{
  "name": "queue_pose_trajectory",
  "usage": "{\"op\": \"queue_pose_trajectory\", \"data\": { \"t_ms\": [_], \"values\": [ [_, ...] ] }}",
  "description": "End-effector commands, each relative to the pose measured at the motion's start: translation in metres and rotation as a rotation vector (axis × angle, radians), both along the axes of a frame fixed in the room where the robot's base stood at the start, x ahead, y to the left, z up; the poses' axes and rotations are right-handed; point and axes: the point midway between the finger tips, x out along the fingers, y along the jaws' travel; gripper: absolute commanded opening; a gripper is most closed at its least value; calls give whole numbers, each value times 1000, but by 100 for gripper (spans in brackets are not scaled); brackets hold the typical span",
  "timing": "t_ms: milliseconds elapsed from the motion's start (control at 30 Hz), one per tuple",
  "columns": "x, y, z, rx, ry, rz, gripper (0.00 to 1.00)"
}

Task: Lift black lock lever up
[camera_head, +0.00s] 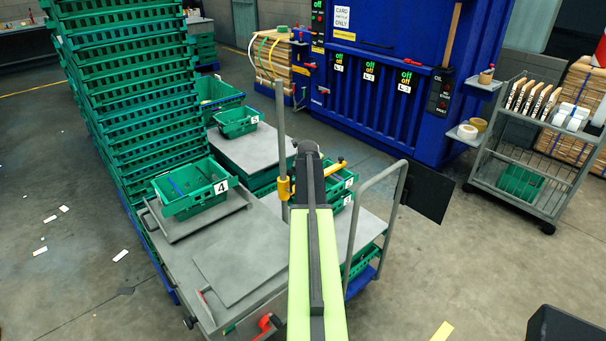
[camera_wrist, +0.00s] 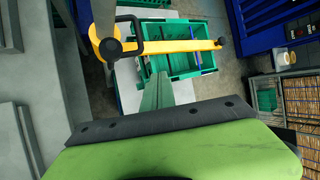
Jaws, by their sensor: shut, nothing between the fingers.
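A grey upright post (camera_head: 281,130) carries a yellow clamp with a yellow arm (camera_head: 334,168) reaching right. In the wrist view the yellow arm (camera_wrist: 180,45) crosses above a green crate. A black bent lever (camera_wrist: 139,32) sits at its left end, beside the grey post (camera_wrist: 104,16). A black knob is at the arm's right end. I cannot make out the black lever in the head view. My gripper (camera_head: 308,150) is shut and empty, close to the right of the post in the head view. It does not appear to hold the lever. My dark gripper end hides part of the yellow arm.
A tall stack of green crates (camera_head: 130,100) stands left. A small green crate marked 4 (camera_head: 195,187) rests on the grey workbench (camera_head: 180,255). A grey rail (camera_head: 358,215) and dark panel (camera_head: 427,192) stand right. A blue machine (camera_head: 390,100) is behind.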

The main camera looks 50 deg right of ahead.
Motion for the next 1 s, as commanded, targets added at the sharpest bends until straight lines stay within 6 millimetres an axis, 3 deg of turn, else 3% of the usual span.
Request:
{"op": "queue_pose_trajectory", "data": {
  "t_ms": [200, 400, 1000],
  "values": [
    [-17, 58, 3, 0, 1, 0, 0],
    [-23, 94, 4, 1, 1, 0, 0],
    [-19, 101, 4, 1, 0, 5, 0]
  ]
}}
